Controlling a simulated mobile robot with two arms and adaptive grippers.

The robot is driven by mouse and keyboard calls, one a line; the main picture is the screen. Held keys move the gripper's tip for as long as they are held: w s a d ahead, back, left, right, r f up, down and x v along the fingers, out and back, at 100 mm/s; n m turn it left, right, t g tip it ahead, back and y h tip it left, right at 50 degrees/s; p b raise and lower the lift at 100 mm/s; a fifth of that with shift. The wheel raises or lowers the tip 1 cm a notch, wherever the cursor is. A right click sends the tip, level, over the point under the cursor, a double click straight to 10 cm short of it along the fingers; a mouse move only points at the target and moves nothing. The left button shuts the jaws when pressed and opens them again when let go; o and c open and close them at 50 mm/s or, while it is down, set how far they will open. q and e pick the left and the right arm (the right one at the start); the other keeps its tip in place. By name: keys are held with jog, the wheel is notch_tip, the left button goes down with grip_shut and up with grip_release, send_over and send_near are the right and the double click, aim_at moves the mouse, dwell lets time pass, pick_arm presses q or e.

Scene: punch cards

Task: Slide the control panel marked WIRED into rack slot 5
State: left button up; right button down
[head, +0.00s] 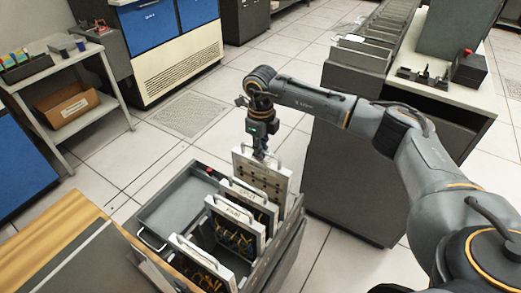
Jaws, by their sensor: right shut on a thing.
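My right gripper (260,155) points down and is shut on the top handle of a pale upright panel (263,178), whose face has rows of dark marks. This panel is at the far end of an open dark grey bin (180,206); I cannot tell whether its hidden lower edge is in the bin or above it. Nearer panels stand upright there: one (247,189) just in front, a labelled one (236,212), and the nearest (203,262). Their labels are too small to read surely, so I cannot tell which is WIRED. Slot numbers do not show. My left gripper is out of view.
A wooden desktop (50,240) is at lower left. A shelf cart (85,110) stands at left. Tiled floor is clear between.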

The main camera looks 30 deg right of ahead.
aim_at(261, 170)
jog(key=shift+w+f+b, duration=0.1)
jog(key=shift+f+b, duration=1.5)
jog(key=shift+f, duration=0.85)
jog(key=shift+f+b, duration=0.9)
jog(key=shift+f, duration=0.4)
jog(key=c, duration=1.3)
grip_release()
jog(key=shift+c, duration=0.2)
jog(key=shift+s+f, duration=0.2)
notch_tip(261, 170, up, 12)
jog(key=shift+r, duration=0.2)
jog(key=shift+w, duration=0.1)
